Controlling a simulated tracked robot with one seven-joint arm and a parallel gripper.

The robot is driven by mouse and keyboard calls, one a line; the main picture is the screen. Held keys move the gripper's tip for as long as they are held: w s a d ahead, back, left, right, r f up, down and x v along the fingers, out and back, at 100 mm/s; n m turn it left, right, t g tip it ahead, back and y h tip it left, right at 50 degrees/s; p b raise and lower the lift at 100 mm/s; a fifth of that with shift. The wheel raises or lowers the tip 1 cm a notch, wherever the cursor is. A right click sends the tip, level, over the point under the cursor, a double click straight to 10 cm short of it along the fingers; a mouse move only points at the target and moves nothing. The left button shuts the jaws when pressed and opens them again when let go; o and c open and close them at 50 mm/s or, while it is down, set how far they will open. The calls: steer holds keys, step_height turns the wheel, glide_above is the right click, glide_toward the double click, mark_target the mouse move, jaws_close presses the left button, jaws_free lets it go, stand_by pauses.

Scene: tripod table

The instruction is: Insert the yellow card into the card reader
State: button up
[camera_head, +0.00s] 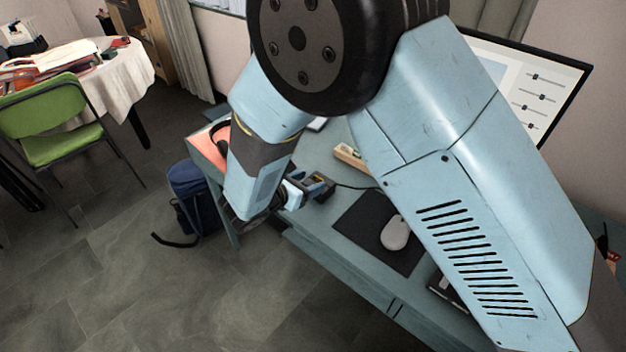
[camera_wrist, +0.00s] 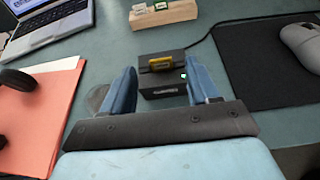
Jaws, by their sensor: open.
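The card reader (camera_wrist: 160,91) is a small black box on the desk, in the middle of the wrist view. The yellow card (camera_wrist: 162,61) shows as a short yellow strip at the reader's top, apparently in its slot; how deep it sits I cannot tell. A small green-and-white mark is on the reader's right side. My gripper (camera_wrist: 160,82) is open, with its blue fingers apart to the left and right of the reader and card in the picture. In the head view my gripper (camera_head: 296,192) is at the desk's front edge, beside the dark reader (camera_head: 321,190).
A wooden holder (camera_wrist: 163,16) with several small cards stands behind the reader. A black mat (camera_wrist: 262,62) with a grey mouse (camera_wrist: 303,43) lies to the right. A salmon folder (camera_wrist: 38,112), headphones (camera_wrist: 15,80) and a laptop (camera_wrist: 50,22) are left. A cable runs from the reader.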

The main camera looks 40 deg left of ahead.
steer(key=d+v, duration=0.1)
steer(key=v, duration=0.9)
steer(key=shift+s+a+r, duration=0.15)
steer(key=shift+s+a, duration=0.25)
steer(key=shift+a, duration=0.1)
